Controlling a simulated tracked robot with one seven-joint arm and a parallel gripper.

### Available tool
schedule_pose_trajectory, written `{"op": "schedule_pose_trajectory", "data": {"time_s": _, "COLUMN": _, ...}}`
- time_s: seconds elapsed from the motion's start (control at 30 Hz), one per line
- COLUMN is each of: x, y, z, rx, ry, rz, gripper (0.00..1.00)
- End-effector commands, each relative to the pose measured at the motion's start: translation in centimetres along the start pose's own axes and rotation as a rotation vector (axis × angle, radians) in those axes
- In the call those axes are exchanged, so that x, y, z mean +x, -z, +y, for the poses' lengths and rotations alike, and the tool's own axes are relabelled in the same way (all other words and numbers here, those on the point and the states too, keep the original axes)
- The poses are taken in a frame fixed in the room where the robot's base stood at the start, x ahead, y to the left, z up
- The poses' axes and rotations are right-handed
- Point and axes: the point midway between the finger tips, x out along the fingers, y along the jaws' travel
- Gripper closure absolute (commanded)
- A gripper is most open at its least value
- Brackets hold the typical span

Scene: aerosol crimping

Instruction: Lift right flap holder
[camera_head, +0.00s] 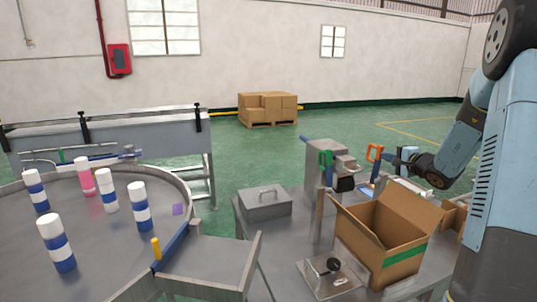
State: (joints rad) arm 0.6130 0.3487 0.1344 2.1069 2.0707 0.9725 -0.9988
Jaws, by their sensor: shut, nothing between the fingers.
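An orange looped piece (374,154), which looks like the right flap holder, stands upright on the metal table behind the open cardboard box (388,232). A similar green looped piece (326,160) stands to its left, by a grey metal housing. My gripper (391,160) is at the end of my blue arm, just right of the orange piece and at about its height. Its fingers are small in this view and look shut and empty. I cannot tell whether the fingertips touch the orange piece.
The box's flaps spread outward below my gripper. A lidded metal box (267,203) and a small plate with a black knob (333,277) share the table (270,232). A round table (105,240) with several cans is at left. Boxes on a pallet (268,108) stand far back.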

Motion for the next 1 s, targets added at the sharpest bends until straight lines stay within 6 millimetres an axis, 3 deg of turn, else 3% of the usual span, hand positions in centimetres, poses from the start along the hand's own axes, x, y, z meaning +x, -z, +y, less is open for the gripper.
{"op": "schedule_pose_trajectory", "data": {"time_s": 0.57, "x": 0.3, "y": 0.0, "z": -0.1, "rx": 0.0, "ry": 0.0, "rz": 0.0, "gripper": 1.0}}
{"op": "schedule_pose_trajectory", "data": {"time_s": 1.0, "x": -3.0, "y": 0.0, "z": 0.4, "rx": 0.0, "ry": 0.0, "rz": 0.0, "gripper": 1.0}}
